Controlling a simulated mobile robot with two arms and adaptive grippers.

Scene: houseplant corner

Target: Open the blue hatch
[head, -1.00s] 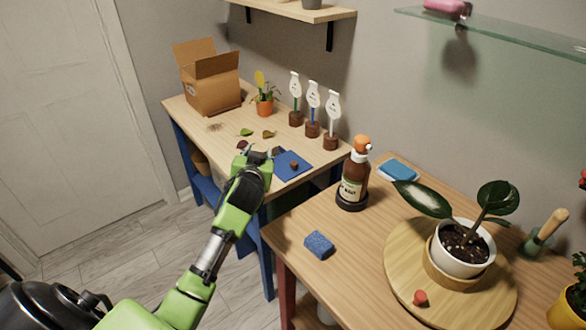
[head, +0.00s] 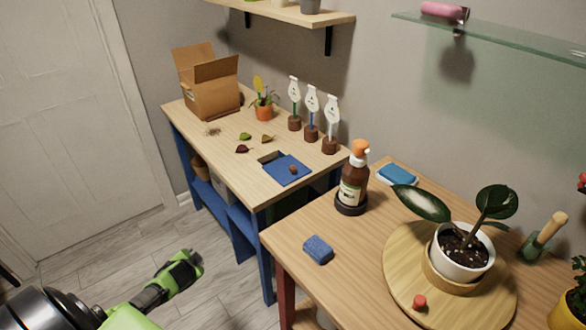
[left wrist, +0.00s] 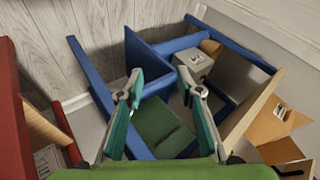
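The blue hatch (head: 287,170) is a flat blue panel with a small brown knob (head: 293,169), set in the top of the far wooden bench. A dark gap (head: 270,157) shows at its far left edge, so it looks partly open. My left gripper (head: 198,257) is low over the floor, left of the benches and well away from the hatch. In the left wrist view its two fingers (left wrist: 160,75) are spread with nothing between them. The hatch cannot be made out in that view. My right gripper is not in view.
Dry leaves (head: 242,149), a potted plant (head: 264,106), a cardboard box (head: 212,95) and three tagged markers (head: 311,130) stand or lie around the hatch. The near table (head: 350,240) holds a brown bottle (head: 353,185) and blue sponge (head: 318,249). Floor left is clear.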

